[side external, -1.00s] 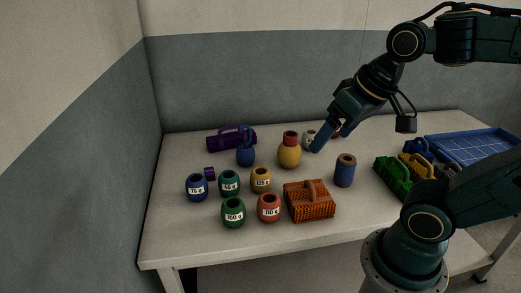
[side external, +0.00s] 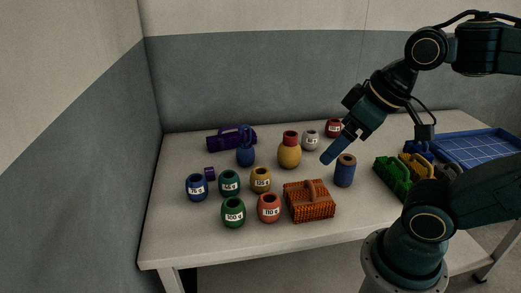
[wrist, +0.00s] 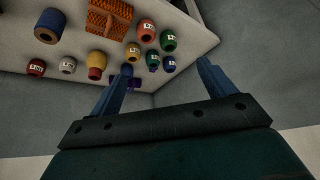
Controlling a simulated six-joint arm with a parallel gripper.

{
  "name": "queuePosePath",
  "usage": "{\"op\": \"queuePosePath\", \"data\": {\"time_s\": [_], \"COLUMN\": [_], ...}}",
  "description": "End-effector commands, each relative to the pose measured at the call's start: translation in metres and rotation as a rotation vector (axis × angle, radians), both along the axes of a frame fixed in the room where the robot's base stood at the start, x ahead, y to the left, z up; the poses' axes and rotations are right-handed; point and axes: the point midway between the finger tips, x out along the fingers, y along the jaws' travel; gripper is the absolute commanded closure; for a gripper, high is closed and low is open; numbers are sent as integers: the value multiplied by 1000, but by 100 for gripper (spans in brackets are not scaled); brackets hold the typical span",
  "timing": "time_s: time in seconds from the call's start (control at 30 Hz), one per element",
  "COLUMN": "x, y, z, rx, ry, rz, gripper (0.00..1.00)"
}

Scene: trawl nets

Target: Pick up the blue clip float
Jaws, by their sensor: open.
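The blue clip float (side external: 245,156), a rounded blue body with a loop on top, stands at the back left of the table in the side view, beside a purple cylinder with a handle (side external: 221,142). My gripper (side external: 330,156) is above the table, well right of the float and apart from it, close to a blue cylinder with a brown top (side external: 344,174). In the wrist view the two blue fingers (wrist: 164,66) are spread wide with nothing held.
A yellow float with a red neck (side external: 289,156) stands between my gripper and the blue float. Several weight-labelled jars (side external: 234,213) and an orange basket (side external: 310,204) fill the front. A blue tray (side external: 480,146) and green block (side external: 391,180) lie at right.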

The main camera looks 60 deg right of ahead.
Motion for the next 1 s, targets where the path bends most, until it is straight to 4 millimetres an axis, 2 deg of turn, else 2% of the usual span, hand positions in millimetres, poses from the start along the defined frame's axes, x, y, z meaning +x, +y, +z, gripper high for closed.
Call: {"op": "queuePosePath", "data": {"time_s": [0.33, 0.47, 0.5, 0.83, 1.0], "x": [0, 0, 0, 1, 12], "y": [0, 0, 0, 0, 0], "z": [0, 0, 0, 1, 8], "rx": [0, 0, 0, -1, -9], "ry": [0, 0, 0, 0, 6], "rz": [-1, 0, 0, 2, 23], "gripper": [20, 45, 49, 49, 49]}}
